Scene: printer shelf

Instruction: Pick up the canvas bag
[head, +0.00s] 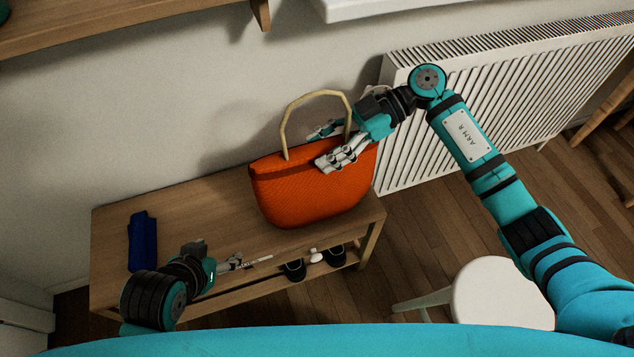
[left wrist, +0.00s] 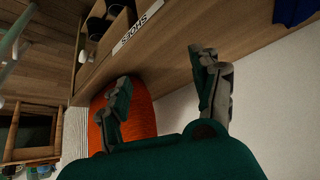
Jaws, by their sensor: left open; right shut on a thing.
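The canvas bag (head: 305,200) is orange with a cream loop handle (head: 315,95). It is upright at the right part of the wooden bench; I cannot tell whether its base touches the bench. My right gripper (head: 338,150) is shut on the bag at its upper right, near the handle's right base; its fingers hide the exact hold. My left gripper (head: 238,263) is open and empty over the bench's front edge, left of the bag and apart from it. In the left wrist view the bag (left wrist: 142,112) shows partly behind one finger of my left gripper (left wrist: 165,92).
The bench (head: 185,205) has a dark blue folded item (head: 142,240) at its left and shoes (head: 295,270) on a lower shelf. A label reading SHOES (left wrist: 137,35) is on its front. A white radiator (head: 520,90) stands right, a white round stool (head: 500,290) at front right.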

